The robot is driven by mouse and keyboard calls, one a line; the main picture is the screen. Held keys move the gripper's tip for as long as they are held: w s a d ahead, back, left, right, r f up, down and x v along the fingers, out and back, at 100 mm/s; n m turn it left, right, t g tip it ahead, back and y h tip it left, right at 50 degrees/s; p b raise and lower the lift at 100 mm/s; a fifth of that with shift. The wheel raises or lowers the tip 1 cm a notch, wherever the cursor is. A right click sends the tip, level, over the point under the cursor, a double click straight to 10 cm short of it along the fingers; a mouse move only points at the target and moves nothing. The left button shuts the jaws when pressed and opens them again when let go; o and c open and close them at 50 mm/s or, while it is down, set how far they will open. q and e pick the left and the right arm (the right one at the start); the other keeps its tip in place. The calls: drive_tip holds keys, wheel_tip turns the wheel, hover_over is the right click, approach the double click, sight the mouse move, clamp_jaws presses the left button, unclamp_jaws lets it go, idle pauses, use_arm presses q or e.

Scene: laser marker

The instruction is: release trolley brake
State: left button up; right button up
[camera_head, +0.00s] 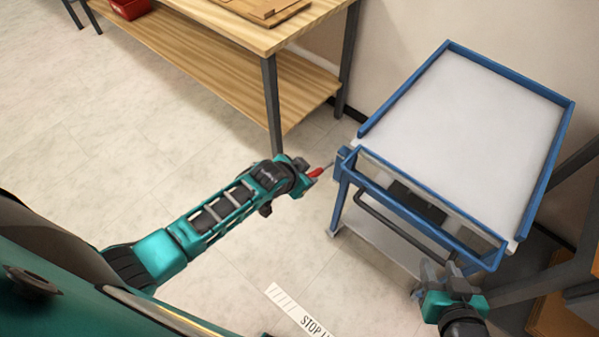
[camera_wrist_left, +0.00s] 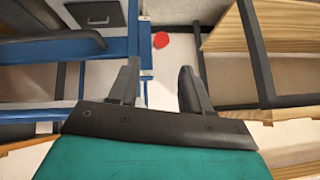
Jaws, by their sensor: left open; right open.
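The trolley (camera_head: 455,105) has a blue frame and a pale top and stands at the right in the head view. A red-ended brake lever (camera_head: 317,172) sticks out at its near left corner. In the left wrist view the red end (camera_wrist_left: 160,40) shows as a round knob beyond my fingertips. My left gripper (camera_head: 303,172) is open, with its fingers (camera_wrist_left: 158,82) pointing at the knob; I cannot tell whether they touch it. My right gripper (camera_head: 440,270) is open near the right end of the trolley's dark push bar (camera_head: 400,230); contact is unclear.
A wooden workbench (camera_head: 245,30) with a lower shelf (camera_head: 215,75) stands to the left of the trolley. A wall is behind the trolley. The floor at the left is clear, and a floor sign (camera_head: 298,312) lies in front.

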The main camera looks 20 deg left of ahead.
use_arm(q)
drive_tip(key=shift+v, duration=1.2)
drive_tip(key=s+a+r+n+t, duration=0.1)
drive_tip(key=s+r, duration=0.1)
drive_tip(key=s, duration=0.4)
drive_tip(key=s+a+r+n+t, duration=0.1)
drive_tip(key=s+r+n+t, duration=0.1)
drive_tip(key=s, duration=0.5)
drive_tip(key=shift+s+r, duration=0.25)
drive_tip(key=shift+r, duration=0.25)
